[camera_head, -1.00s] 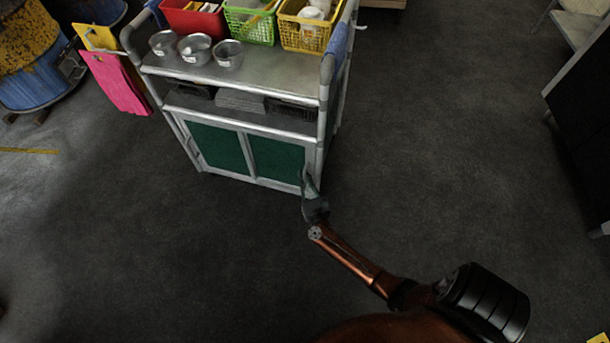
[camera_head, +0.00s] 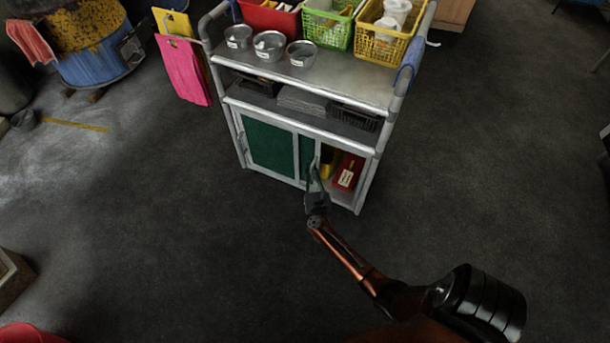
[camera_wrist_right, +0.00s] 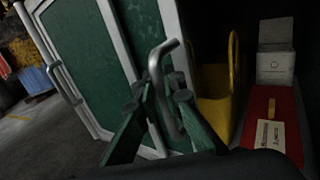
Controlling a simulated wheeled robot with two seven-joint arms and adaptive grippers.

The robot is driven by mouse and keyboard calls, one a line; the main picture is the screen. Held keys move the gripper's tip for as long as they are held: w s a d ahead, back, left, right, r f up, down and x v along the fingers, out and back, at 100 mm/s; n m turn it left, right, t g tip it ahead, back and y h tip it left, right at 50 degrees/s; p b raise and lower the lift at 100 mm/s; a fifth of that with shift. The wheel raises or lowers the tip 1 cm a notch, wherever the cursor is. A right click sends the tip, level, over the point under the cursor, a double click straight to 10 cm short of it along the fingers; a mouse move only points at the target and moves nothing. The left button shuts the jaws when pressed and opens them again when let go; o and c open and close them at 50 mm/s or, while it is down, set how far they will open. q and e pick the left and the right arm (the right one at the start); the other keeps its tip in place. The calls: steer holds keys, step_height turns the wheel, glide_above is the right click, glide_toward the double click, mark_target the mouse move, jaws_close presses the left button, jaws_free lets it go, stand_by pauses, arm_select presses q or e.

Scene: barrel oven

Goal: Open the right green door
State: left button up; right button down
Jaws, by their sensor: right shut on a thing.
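The right green door (camera_head: 307,157) is on the lower front of the metal cart (camera_head: 310,79). It is slid to the left, partly overlapping the left green door (camera_head: 270,149), and the right part of the compartment is uncovered. My right gripper (camera_head: 314,176) is at the door's right edge. In the right wrist view, its green fingers (camera_wrist_right: 160,108) are closed around the door's grey bent handle (camera_wrist_right: 160,75). The left door's handle (camera_wrist_right: 64,84) shows at the left there. My left gripper is not in view.
Inside the opening are a red box (camera_head: 347,172) and a yellow object (camera_head: 328,161). Metal bowls (camera_head: 269,45) and coloured baskets (camera_head: 383,36) stand on the cart top.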

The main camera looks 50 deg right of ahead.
steer(key=shift+w+a, duration=0.1)
steer(key=shift+a, duration=0.1)
steer(key=c, duration=2.3)
jaws_free()
steer(key=shift+w, duration=0.1)
steer(key=shift+a, duration=0.1)
steer(key=v, duration=0.7)
steer(key=shift+s, duration=0.25)
steer(key=shift+a, duration=0.15)
